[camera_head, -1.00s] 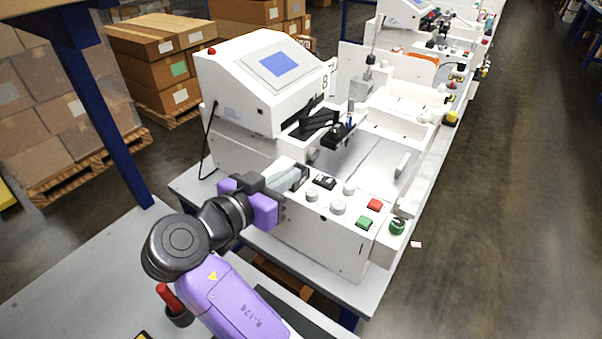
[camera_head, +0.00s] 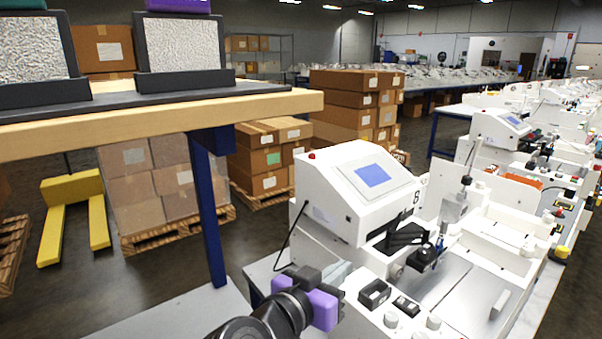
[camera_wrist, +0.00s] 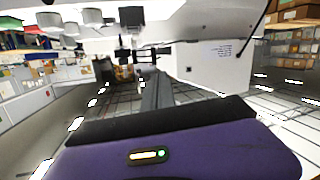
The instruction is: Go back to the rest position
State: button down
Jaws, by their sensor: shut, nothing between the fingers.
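My gripper (camera_head: 340,277) is at the bottom middle of the head view, beside the near left corner of the white pen plotter (camera_head: 350,205). Its purple and black body shows there, with the grey fingers partly hidden behind it. In the wrist view, the fingers (camera_wrist: 157,88) are together and empty, extending from the purple body. The plotter has a blue screen (camera_head: 373,174), a black pen carriage (camera_head: 422,256) and a front panel with knobs and switches. Its lower front is cut off by the head view's edge.
A wooden-edged shelf (camera_head: 265,101) on a blue post (camera_head: 207,215) stands at the left. Stacked cartons (camera_head: 262,165) and a yellow pallet jack (camera_head: 72,189) are behind. More white machines (camera_head: 500,130) line the right. Open floor lies between the post and cartons.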

jog(key=a+f+n+t+y, duration=0.4)
jog(key=a+f+n+y, duration=0.1)
jog(key=n+y, duration=0.25)
jog(key=s+f+n+y, duration=0.3)
jog(key=s+f+y, duration=0.2)
jog(key=s+f, duration=0.3)
jog(key=s+d+m, duration=0.1)
jog(key=s+d, duration=0.4)
jog(key=s, duration=0.7)
jog(key=s+d+m+g+h, duration=0.1)
jog(key=s+d, duration=0.5)
jog(key=s, duration=0.6)
jog(key=s+d+m+h, duration=0.1)
jog(key=s+d, duration=0.4)
jog(key=s, duration=0.6)
jog(key=shift+s+d+f+m, duration=0.35)
jog(key=shift+s+f+m, duration=0.1)
jog(key=shift+m, duration=0.1)
